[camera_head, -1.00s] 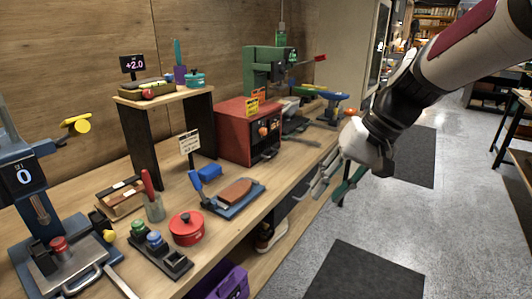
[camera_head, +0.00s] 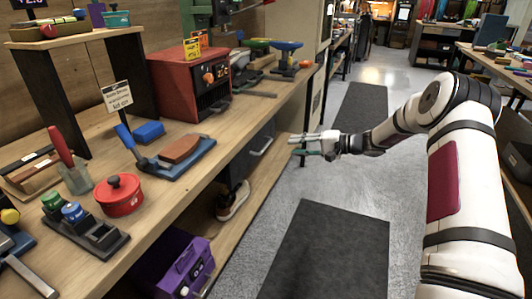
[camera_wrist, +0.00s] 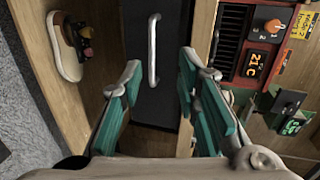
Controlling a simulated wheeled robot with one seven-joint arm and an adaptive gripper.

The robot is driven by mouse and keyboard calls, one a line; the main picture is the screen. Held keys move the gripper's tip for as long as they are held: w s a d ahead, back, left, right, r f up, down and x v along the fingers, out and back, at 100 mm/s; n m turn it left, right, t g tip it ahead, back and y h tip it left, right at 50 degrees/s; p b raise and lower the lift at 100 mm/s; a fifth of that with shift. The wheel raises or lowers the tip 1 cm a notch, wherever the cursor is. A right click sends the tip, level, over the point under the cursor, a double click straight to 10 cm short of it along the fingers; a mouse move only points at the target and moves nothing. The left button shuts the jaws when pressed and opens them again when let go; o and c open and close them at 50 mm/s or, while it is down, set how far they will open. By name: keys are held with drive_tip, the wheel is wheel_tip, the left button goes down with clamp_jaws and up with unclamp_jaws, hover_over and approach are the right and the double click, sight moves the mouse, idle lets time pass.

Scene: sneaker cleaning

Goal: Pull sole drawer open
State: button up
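The drawer (camera_head: 253,160) is a dark grey front under the workbench, with a pale metal bar handle (camera_head: 262,147). It looks closed. In the wrist view the drawer front (camera_wrist: 172,100) stands between my fingers, and its handle (camera_wrist: 153,50) shows ahead between the fingertips. My gripper (camera_head: 294,145) has teal finger pads and is just right of the drawer in the head view. In the wrist view my gripper (camera_wrist: 160,62) is open and empty, its fingers on either side of the handle. I see no contact with the handle.
A sneaker (camera_head: 233,201) lies on the lower shelf, left of the drawer, near a purple box (camera_head: 178,268). A red oven (camera_head: 190,85) stands on the workbench (camera_head: 215,170) above. The floor with dark mats (camera_head: 330,250) is free to the right.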

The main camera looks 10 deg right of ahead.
sight(266, 146)
drive_tip(key=shift+m+t, duration=0.3)
drive_tip(key=shift+t, duration=0.1)
drive_tip(key=x, duration=0.4)
drive_tip(key=d+f+b+x, duration=0.1)
drive_tip(key=x, duration=0.4)
drive_tip(key=w+b+x, duration=0.1)
drive_tip(key=x, duration=0.3)
drive_tip(key=shift+w+f, duration=0.25)
drive_tip(key=shift+f, duration=0.2)
clamp_jaws()
